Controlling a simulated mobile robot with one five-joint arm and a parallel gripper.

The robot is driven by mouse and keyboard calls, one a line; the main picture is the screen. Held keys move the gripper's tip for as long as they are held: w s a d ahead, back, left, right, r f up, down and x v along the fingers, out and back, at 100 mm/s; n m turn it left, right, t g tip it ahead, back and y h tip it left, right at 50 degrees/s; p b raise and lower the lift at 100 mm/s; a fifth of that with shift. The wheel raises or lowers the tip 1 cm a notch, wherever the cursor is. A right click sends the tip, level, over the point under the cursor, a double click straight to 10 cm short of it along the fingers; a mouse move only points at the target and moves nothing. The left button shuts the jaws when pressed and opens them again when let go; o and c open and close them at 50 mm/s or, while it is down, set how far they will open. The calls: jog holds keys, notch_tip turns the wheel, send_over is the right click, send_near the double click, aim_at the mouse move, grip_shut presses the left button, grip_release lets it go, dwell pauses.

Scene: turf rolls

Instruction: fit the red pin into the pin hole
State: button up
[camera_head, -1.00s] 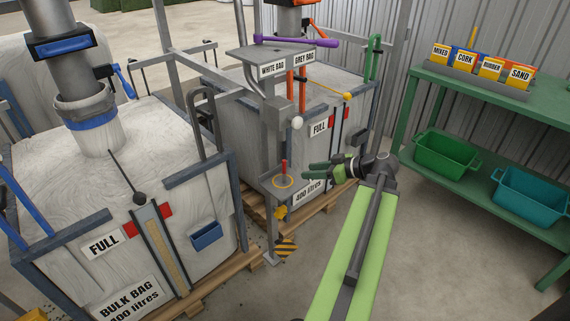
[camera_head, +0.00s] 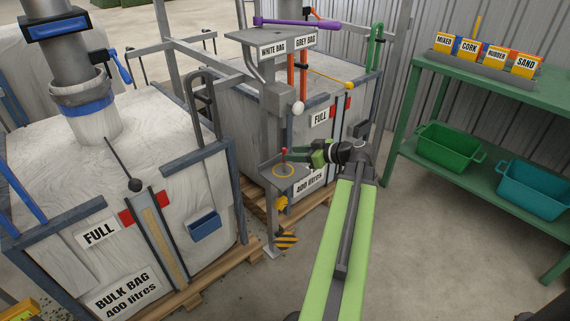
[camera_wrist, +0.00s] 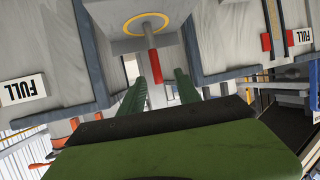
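The red pin (camera_head: 284,154) stands upright on a small grey plate (camera_head: 299,171) on the stand's post. A yellow ring (camera_head: 283,171) is marked on this plate beside the pin; whether the hole lies inside it is unclear. The wrist view looks upside down: the pin (camera_wrist: 154,66) points downward there, from the plate with the ring (camera_wrist: 147,22). My gripper (camera_head: 297,157) is just right of the pin in the head view. In the wrist view my gripper's (camera_wrist: 160,77) green fingers are apart, with the pin's free end showing between them. Contact cannot be told.
Bulk bags in frames stand left (camera_head: 130,215) and behind the plate. A green bench (camera_head: 480,100) stands right; floor between is clear.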

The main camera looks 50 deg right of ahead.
jog(key=b+x, duration=0.1)
jog(key=x, duration=0.4)
jog(key=shift+w+d+r+b, duration=0.1)
jog(key=shift+w+d+b, duration=0.1)
jog(key=shift+b, duration=0.2)
grip_shut()
